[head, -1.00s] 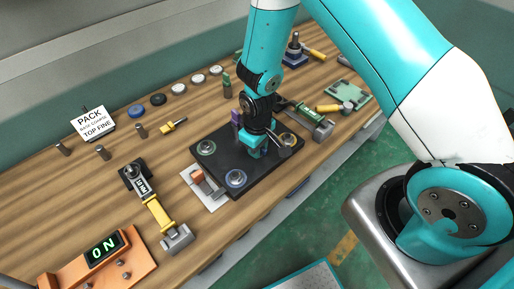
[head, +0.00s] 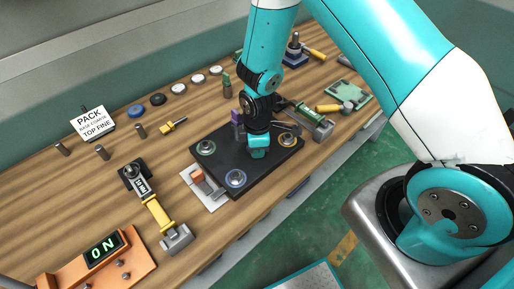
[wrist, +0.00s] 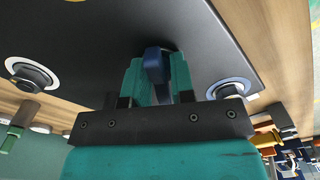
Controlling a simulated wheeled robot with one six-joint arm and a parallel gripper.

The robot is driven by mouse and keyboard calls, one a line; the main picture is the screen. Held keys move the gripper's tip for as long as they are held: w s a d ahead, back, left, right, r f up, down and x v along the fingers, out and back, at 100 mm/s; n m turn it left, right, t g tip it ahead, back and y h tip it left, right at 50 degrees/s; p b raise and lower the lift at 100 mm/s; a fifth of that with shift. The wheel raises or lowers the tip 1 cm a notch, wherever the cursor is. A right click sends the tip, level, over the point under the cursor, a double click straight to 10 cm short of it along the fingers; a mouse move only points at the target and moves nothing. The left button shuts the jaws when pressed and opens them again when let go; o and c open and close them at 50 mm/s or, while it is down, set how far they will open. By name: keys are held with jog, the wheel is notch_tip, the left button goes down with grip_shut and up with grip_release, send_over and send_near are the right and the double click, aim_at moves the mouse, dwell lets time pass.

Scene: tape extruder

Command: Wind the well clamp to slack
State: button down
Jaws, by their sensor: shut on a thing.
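The black plate (head: 225,146) lies on the bench with round ringed fittings on it. My gripper (head: 258,153) points down over the plate's middle. In the wrist view its teal fingers (wrist: 156,72) are shut on a dark blue handle (wrist: 154,62), which I take to be the well clamp's. The handle's lower part and its joint to the plate are hidden by my gripper. A purple upright piece (head: 236,117) stands at the plate's back edge, behind my gripper. In the head view my wrist hides the held handle.
A pale fixture with a reddish block (head: 197,175) adjoins the plate's left side. A yellow-handled tool (head: 158,212) lies further left, near an orange box with a lit ON display (head: 103,248). A green-and-grey fixture (head: 312,118) stands close to the right.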

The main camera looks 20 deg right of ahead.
jog(key=n, duration=0.4)
jog(key=shift+n, duration=0.4)
jog(key=c, duration=1.4)
grip_release()
jog(key=shift+n, duration=0.4)
jog(key=o, duration=0.3)
jog(key=shift+o, duration=0.2)
jog(key=shift+r, duration=0.15)
jog(key=shift+r+p, duration=2.95)
jog(key=shift+r, duration=1)
jog(key=shift+o, duration=0.2)
jog(key=shift+f, duration=0.1)
